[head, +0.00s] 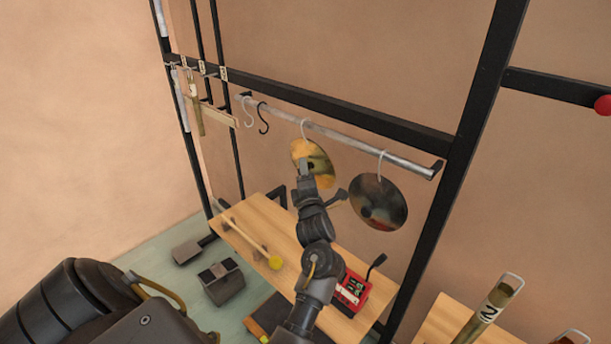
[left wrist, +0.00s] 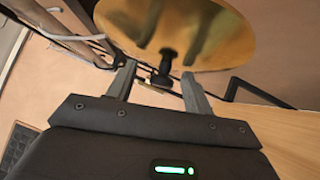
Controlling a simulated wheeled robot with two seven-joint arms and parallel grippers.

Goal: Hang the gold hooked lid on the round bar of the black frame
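The gold lid (head: 322,168) is at the bar, with its pale hook (head: 303,128) rising from its top edge. The hook's top meets the round silver bar (head: 345,138) of the black frame (head: 460,145) and looks to be over it. My left gripper (head: 304,165) is in front of the lid and hides part of it. In the left wrist view the lid (left wrist: 190,30) fills the top, and its dark knob (left wrist: 165,65) lies between my open fingers (left wrist: 158,82), with a gap on both sides. My right gripper is not in view.
A dark lid (head: 378,205) hangs on the bar just right of the gold one. Two empty hooks, one white (head: 248,112) and one black (head: 263,118), hang at the left.

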